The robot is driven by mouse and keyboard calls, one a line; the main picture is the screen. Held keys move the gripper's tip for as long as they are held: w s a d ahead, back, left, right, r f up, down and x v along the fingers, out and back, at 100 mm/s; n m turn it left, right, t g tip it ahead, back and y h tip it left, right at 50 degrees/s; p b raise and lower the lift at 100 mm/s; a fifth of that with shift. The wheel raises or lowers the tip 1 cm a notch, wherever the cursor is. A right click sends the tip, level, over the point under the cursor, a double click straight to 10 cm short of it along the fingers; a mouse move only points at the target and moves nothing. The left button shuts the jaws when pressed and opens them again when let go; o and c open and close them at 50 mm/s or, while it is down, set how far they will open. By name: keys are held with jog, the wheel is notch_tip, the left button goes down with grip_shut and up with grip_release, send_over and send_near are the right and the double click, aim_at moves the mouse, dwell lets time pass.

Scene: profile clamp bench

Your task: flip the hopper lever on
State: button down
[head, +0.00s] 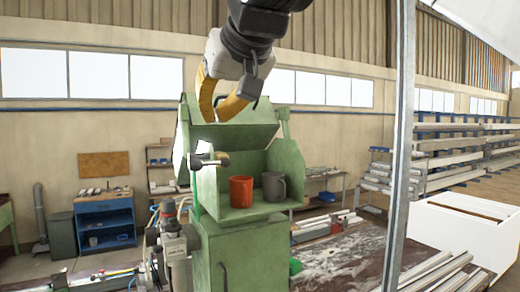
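The hopper lever (210,161) is a short bar with a dark rounded end. My gripper (216,117) hangs from the top, with two curved yellow fingers pointing down. The fingers are apart with nothing seen between them. The tips are above the lever, in front of the hopper's upper panel, and do not appear to touch the lever.
A red cup (241,191) and a grey mug (274,186) stand in the green open tray below and right of the lever. A grey metal post (402,150) rises at the right. A bench with metal profiles (345,245) lies behind it.

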send_over(210, 164)
jog(key=s, duration=0.2)
notch_tip(210, 164, down, 3)
jog(key=f, duration=0.1)
jog(key=w+f+p, duration=0.1)
jog(key=f, duration=0.2)
jog(key=shift+w+a+f, duration=0.15)
jog(key=shift+w+f, duration=0.1)
jog(key=shift+f, duration=0.05)
jog(key=shift+s, duration=0.1)
